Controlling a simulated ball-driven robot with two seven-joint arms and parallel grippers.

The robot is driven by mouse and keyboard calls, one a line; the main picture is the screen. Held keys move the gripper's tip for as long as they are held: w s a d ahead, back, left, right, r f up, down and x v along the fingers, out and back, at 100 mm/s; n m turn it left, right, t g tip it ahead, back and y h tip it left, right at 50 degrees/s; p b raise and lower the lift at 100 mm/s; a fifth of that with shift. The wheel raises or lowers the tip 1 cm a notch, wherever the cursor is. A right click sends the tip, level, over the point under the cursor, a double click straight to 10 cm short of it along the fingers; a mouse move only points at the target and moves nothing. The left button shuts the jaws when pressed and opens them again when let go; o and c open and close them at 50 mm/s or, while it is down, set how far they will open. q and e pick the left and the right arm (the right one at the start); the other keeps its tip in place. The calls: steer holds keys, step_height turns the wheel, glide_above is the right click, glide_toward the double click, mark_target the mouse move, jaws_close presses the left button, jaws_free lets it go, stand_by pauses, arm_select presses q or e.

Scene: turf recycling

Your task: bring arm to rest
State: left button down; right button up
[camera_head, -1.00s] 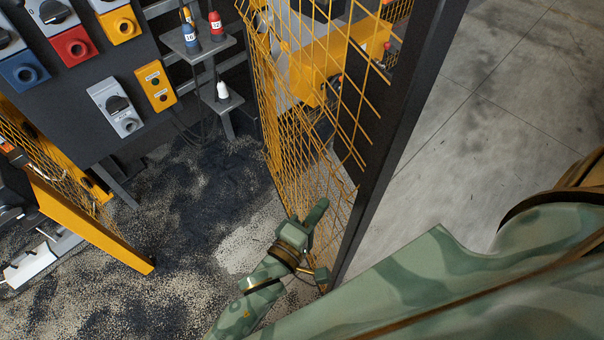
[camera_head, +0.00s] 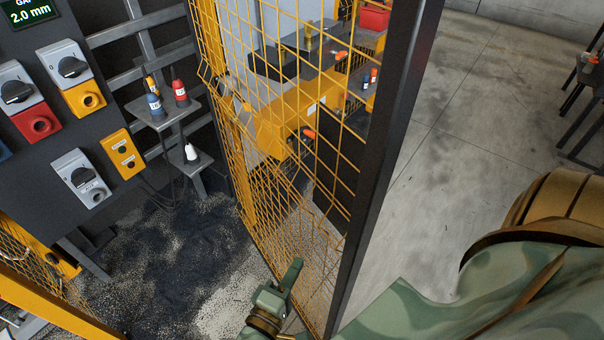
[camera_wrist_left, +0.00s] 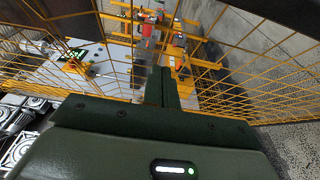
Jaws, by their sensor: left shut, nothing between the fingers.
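My left gripper (camera_head: 297,264) is low in the middle of the head view, close to the yellow mesh guard (camera_head: 280,120). I cannot tell whether it touches the mesh. In the left wrist view the gripper (camera_wrist_left: 162,75) points toward the mesh, its fingers together with nothing between them. My camouflage-green arm parts fill the lower right of the head view. My right gripper is in neither view.
A dark post (camera_head: 385,150) edges the mesh, with clear concrete floor (camera_head: 465,110) to its right. At left is a dark panel with rotary switches (camera_head: 73,68). A small shelf (camera_head: 165,112) holds red and blue bottles. Granules cover the floor (camera_head: 160,255).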

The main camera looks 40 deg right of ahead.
arm_select(q)
steer(key=s+d+p+v, duration=0.1)
steer(key=s+v, duration=0.1)
steer(key=v, duration=0.8)
steer(key=shift+p, duration=0.3)
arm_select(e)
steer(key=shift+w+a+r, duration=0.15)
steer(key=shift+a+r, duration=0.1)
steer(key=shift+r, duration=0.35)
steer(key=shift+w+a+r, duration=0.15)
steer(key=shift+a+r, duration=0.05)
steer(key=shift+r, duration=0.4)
